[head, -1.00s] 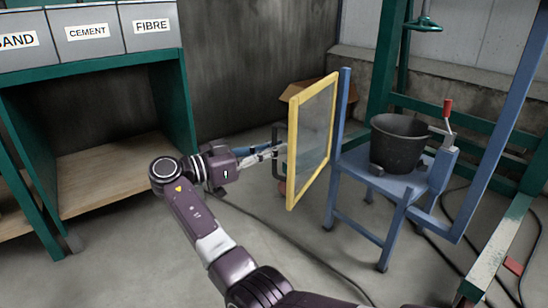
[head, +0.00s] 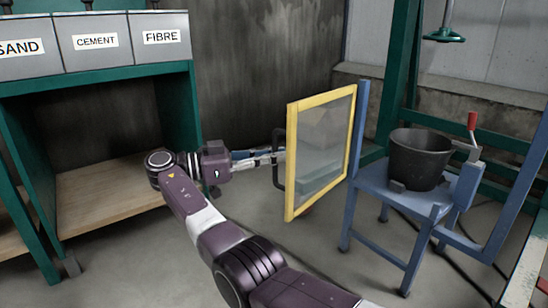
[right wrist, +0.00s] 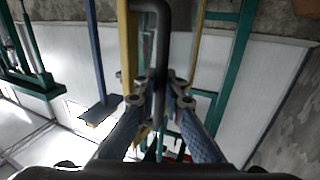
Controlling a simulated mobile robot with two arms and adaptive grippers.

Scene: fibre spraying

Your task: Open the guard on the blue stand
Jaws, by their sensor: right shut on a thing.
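The guard (head: 322,150) is a clear pane in a yellow frame, beside the left post of the blue stand (head: 362,125). It stands swung out from the stand, leaving the stand's front uncovered. A dark handle (head: 276,175) sticks out from the guard's left side. My right gripper (head: 280,155) is shut on this handle, reaching it from the left. In the right wrist view the handle (right wrist: 163,50) runs down between the two fingers (right wrist: 158,88). My left gripper is out of view.
A black bucket (head: 418,160) stands on the blue stand, next to a red-handled crank (head: 471,123). A green bench (head: 120,72) with bins marked SAND, CEMENT and FIBRE is at left. The floor in front of the guard is clear.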

